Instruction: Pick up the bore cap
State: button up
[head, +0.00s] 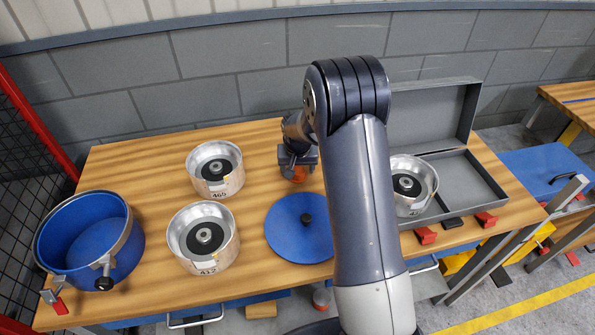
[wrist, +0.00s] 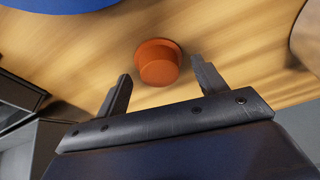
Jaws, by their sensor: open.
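The bore cap looks like a small round orange cap. In the wrist view the orange cap (wrist: 158,62) stands on the wooden table between and just beyond my gripper's two fingers. My gripper (wrist: 160,85) is open, with one finger on each side of the cap and a gap visible on both sides. In the head view my gripper (head: 297,166) is low over the table's back middle, and the orange cap (head: 299,175) shows partly behind it.
Two silver clutch housings marked 465 (head: 226,188) and 432 (head: 190,262) stand left. A blue pot (head: 72,270) is far left. A blue lid (head: 283,238) lies front of the cap. A grey open case (head: 474,190) with another housing (head: 424,170) is right.

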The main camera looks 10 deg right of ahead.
aim_at(298, 170)
jog(key=shift+f, duration=0.2)
jog(key=shift+c, duration=0.5)
jog(key=c, duration=1)
jog(key=shift+o, duration=0.2)
notch_tip(298, 170, up, 10)
jog(key=b, duration=0.2)
